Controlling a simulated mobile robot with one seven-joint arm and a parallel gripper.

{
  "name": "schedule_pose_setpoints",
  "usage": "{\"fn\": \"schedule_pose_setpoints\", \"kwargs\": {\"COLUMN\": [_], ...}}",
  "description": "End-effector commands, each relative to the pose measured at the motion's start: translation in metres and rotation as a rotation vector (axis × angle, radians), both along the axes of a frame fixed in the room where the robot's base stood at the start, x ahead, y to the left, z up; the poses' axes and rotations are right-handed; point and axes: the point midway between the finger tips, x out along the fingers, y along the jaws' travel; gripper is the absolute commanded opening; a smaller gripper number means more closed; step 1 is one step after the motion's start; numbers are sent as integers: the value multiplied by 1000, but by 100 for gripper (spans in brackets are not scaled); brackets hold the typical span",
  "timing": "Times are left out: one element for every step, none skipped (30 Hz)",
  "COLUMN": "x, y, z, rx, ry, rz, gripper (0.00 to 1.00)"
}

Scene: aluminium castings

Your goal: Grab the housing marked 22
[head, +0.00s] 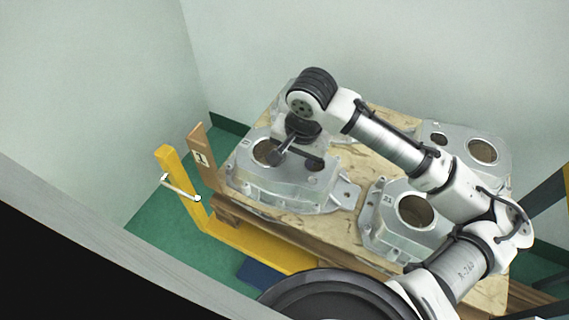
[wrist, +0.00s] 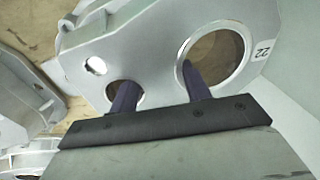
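The housing marked 22 fills the upper middle of the wrist view (wrist: 155,45). It is a grey casting with a large round hole, a smaller hole and the mark beside the large hole. It appears to be the front-left housing in the head view (head: 285,187), where its mark is too small to read surely. My gripper (wrist: 158,78) is at this housing, fingers apart. One dark finger is over or in the large hole, the other at the smaller hole, with the web between them. Contact and finger depth cannot be told. My gripper (head: 297,160) partly hides the housing's top in the head view.
A similar housing (head: 375,225) stands to the right, partly behind my arm. Another (head: 490,135) is at the back right, and one behind my gripper is mostly hidden. They share a wooden pallet (head: 345,225). A yellow fork frame (head: 235,240) and brown upright stand left.

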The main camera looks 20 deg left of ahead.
Motion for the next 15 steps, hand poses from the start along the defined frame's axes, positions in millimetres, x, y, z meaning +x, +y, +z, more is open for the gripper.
{"fn": "schedule_pose_setpoints", "kwargs": {"x": [0,0,0,0,0,0,0,0,0,0,0,0,0,1,1], "y": [0,0,0,0,0,0,0,0,0,0,0,0,0,0,0], "z": [0,0,0,0,0,0,0,0,0,0,0,0,0,2,2], "rx": [-1,-1,-1,-1,-1,-1,-1,-1,-1,-1,-1,-1,0,2,3], "ry": [0,0,0,0,0,0,0,0,0,0,0,0,0,-3,-3], "rz": [0,0,0,1,1,1,1,1,1,1,1,1,1,0,0], "gripper": [30,26,21,17,13,8,4,0,0,0,0,0,0,0,0]}}
